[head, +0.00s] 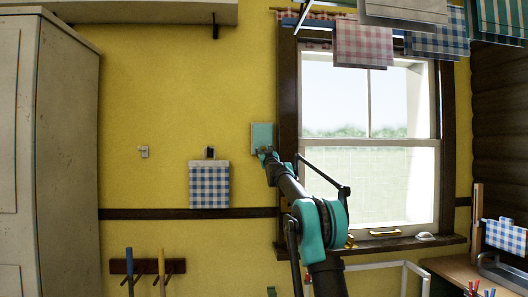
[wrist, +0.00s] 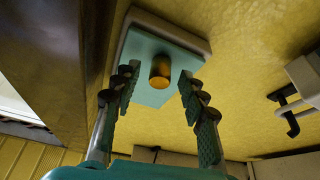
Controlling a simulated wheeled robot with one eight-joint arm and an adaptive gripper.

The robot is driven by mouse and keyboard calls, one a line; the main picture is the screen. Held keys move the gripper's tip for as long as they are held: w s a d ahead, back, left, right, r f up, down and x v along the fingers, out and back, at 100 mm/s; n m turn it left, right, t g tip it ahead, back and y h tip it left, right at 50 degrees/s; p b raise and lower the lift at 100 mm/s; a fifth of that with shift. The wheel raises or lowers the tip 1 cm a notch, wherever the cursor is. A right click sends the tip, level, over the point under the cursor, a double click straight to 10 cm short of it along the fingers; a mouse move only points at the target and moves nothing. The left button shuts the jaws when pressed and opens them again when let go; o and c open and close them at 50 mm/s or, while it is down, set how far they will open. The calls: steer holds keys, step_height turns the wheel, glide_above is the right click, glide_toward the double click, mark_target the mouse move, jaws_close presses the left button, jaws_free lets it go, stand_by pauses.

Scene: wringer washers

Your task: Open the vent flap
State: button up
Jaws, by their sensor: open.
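The vent flap (head: 262,132) is a small teal panel on the yellow wall, just left of the dark window frame. In the wrist view the flap (wrist: 142,91) lies against a pale frame (wrist: 170,28), with a brass knob (wrist: 160,70) standing out from it. It looks closed. My gripper (head: 265,154) is at the flap's lower edge in the head view and hides part of it. In the wrist view my gripper (wrist: 156,82) is open and empty, with one finger on each side of the knob and a gap to both. No contact is visible.
The dark window frame (head: 288,100) stands close to the right of the flap. A checked cloth (head: 209,186) hangs from a wall holder to the left. A wall hook (wrist: 288,115) shows at right in the wrist view. Cloths (head: 362,42) hang overhead.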

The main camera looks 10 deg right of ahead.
steer(key=shift+w+r, duration=0.1)
steer(key=shift+w, duration=0.1)
steer(key=shift+c, duration=0.2)
jaws_close()
